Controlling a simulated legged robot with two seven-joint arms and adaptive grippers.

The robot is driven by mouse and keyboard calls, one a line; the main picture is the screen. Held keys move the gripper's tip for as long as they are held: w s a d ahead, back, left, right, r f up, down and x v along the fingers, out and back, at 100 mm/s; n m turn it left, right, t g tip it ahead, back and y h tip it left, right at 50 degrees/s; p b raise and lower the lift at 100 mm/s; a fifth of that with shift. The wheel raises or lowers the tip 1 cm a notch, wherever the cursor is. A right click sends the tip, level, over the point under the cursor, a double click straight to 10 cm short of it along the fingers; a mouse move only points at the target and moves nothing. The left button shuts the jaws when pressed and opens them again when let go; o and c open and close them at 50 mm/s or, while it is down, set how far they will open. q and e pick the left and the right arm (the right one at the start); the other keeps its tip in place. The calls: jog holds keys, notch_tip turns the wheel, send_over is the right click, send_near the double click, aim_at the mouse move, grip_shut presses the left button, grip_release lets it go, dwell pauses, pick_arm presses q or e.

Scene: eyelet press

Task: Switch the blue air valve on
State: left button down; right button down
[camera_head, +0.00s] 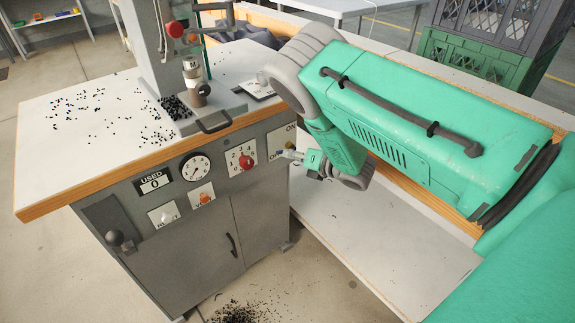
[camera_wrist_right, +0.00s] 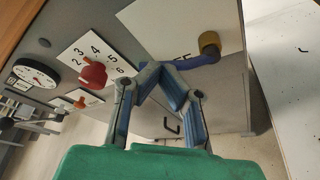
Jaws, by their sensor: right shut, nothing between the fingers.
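The blue air valve shows in the right wrist view as a blue lever (camera_wrist_right: 199,61) with a brass-coloured pivot end (camera_wrist_right: 209,41). The lever lies roughly sideways across a white plate (camera_wrist_right: 190,25), where part of "OFF" can be read. My right gripper (camera_wrist_right: 161,69) is shut and empty, its fingertips at the left end of the lever; I cannot tell whether they touch. In the head view my right gripper (camera_head: 287,154) is at the cabinet's right front, below the "ON" lettering (camera_head: 290,127), and my arm hides most of the valve. My left gripper is not in view.
Left of the valve is a red selector knob (camera_head: 246,162) on a numbered plate, which also shows in the wrist view (camera_wrist_right: 93,74). A pale low shelf (camera_head: 385,240) lies under my right arm.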

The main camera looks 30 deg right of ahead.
jog(key=v, duration=1.1)
jog(key=c, duration=1.7)
grip_release()
jog(key=shift+s+d, duration=0.1)
jog(key=shift+s, duration=0.15)
jog(key=shift+c, duration=0.2)
jog(key=shift+o, duration=0.6)
jog(key=shift+w+a+f+m+t+b, duration=0.1)
jog(key=shift+a+f+m+t+b, duration=0.1)
jog(key=shift+m+t+b, duration=0.25)
jog(key=a+f+m+t+h+b, duration=0.15)
jog(key=a+m+h+b, duration=0.35)
jog(key=m, duration=0.6)
jog(key=a+f+m+h+b, duration=0.2)
jog(key=a+m+h+b, duration=0.1)
jog(key=m+h, duration=0.55)
jog(key=shift+m+y, duration=0.9)
jog(key=shift+y, duration=0.05)
jog(key=b+x, duration=0.2)
jog(key=x, duration=1.2)
jog(key=shift+w+a+f, duration=0.1)
jog(key=shift+w+a, duration=0.05)
